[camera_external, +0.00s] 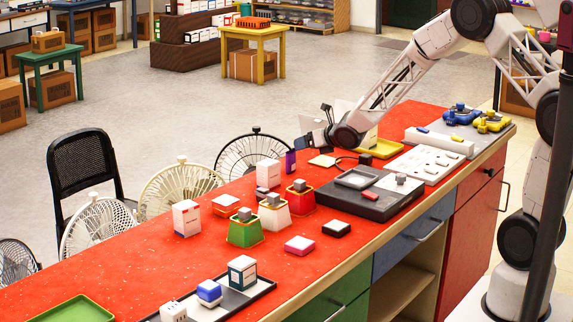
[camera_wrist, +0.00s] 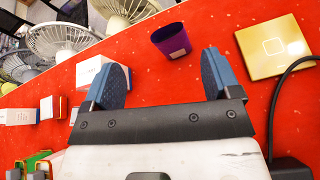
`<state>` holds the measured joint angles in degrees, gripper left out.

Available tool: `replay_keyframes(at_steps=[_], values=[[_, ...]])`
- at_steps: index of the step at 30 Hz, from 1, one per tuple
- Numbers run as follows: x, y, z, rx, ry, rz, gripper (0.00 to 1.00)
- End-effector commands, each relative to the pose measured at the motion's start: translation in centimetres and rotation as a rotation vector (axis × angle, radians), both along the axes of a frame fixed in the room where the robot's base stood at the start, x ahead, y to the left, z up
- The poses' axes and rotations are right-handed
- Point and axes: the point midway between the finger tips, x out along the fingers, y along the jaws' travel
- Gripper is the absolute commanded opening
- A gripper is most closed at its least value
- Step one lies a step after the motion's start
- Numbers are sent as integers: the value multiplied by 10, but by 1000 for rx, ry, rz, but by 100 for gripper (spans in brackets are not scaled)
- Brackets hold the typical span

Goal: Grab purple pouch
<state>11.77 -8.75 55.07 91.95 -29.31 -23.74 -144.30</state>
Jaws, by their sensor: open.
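The purple pouch (camera_wrist: 172,40) stands on the red table (camera_external: 140,265) and looks like a small open-topped cup with a pale label. In the external view the pouch (camera_external: 290,162) is near the table's far edge, just left of my gripper (camera_external: 308,140). In the wrist view my gripper (camera_wrist: 163,78) has its two blue-padded fingers spread wide with nothing between them. The pouch lies beyond the fingertips, within the span between them in the picture, a little closer to the right finger. No contact with it shows.
A flat yellow square (camera_wrist: 275,46) and a black cable (camera_wrist: 277,95) lie right of the fingers. A white box (camera_wrist: 90,70) is close to the left finger. Several fans, such as a black one (camera_external: 252,152), stand beyond the table edge.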

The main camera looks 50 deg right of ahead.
Motion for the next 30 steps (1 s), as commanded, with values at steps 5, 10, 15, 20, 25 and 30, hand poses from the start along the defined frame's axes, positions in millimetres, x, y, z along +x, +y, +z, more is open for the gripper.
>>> replay_keyframes(at_steps=[5,10,15,20,25,30], values=[[16,-6,-31,-151,-55,114,83],[22,-7,-42,-216,-82,161,83],[22,-7,-44,-227,-86,168,83],[22,-7,-44,-225,-85,166,83],[26,-7,-46,-224,-84,166,83],[34,-6,-49,-223,-84,165,83]])
